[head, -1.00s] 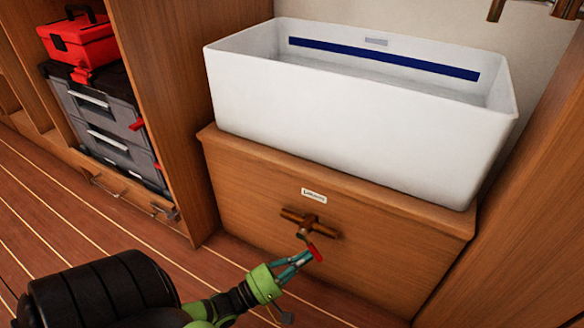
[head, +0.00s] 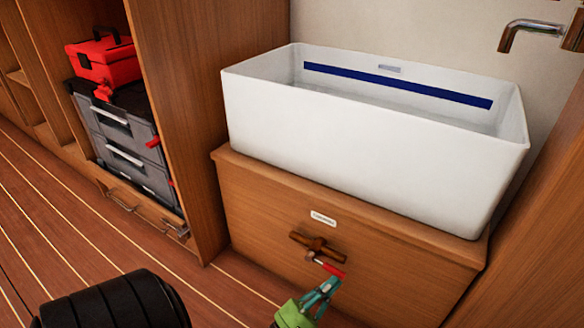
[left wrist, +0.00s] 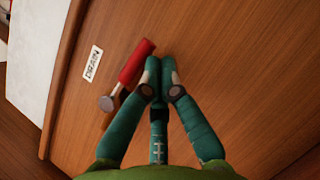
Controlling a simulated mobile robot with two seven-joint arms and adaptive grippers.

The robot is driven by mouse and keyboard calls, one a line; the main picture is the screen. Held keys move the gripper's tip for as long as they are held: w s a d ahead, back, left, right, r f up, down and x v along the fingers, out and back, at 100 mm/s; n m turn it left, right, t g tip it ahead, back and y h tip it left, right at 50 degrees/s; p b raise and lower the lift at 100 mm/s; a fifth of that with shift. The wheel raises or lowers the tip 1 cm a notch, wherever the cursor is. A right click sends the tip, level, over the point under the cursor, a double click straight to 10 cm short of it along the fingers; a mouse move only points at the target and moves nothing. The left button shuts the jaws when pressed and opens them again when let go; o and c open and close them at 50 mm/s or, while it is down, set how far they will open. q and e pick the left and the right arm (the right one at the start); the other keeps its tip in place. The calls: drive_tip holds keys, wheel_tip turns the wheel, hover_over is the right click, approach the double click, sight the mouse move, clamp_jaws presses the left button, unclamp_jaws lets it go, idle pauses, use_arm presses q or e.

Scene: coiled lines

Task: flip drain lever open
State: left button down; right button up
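The drain lever has a red handle (head: 332,269) on a bronze-brown valve fitting (head: 316,246) on the wooden cabinet front below the white basin. The handle points to the right and slightly down. My left gripper (head: 331,283) is just below the handle in the head view. In the left wrist view, the fingertips (left wrist: 160,66) are together with nothing seen between them. The red handle (left wrist: 136,63) lies just left of the left finger there, very close or touching. Its round metal pivot end (left wrist: 107,103) shows too. My right gripper is not in view.
A white basin (head: 370,140) stands on the wooden cabinet (head: 260,205). A small label (head: 323,219) is above the valve. A red toolbox (head: 104,62) on grey cases (head: 125,140) stands left. A tap (head: 530,30) is at upper right. The floor in front is open.

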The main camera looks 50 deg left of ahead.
use_arm(q)
drive_tip(key=shift+d+r, duration=0.15)
drive_tip(key=shift+r, duration=0.15)
idle(0.5)
